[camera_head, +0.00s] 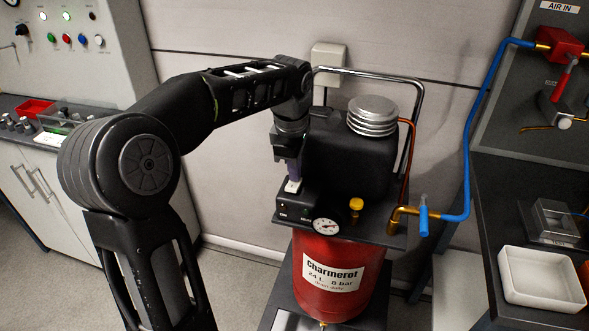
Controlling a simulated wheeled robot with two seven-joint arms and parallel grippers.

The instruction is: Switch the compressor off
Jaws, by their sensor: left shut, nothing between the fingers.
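The compressor stands in the middle of the head view, with a red tank (325,275) labelled Charmerot and a dark motor housing (350,150) above it. A small black switch box (294,209) sits at the front left of its top, with a white rocker switch (292,186) on it. My left gripper (291,180) points down at the switch, shut and empty, its fingertips at or just above it. I cannot tell whether they touch. The gripper partly hides the switch, so its position is unclear. My right gripper is not in view.
A pressure gauge (326,226) and a brass knob (356,204) sit right of the switch box. A blue hose (467,150) runs from the compressor outlet to the wall panel. A white tray (541,278) stands on the right bench. A control panel (70,45) is at the left.

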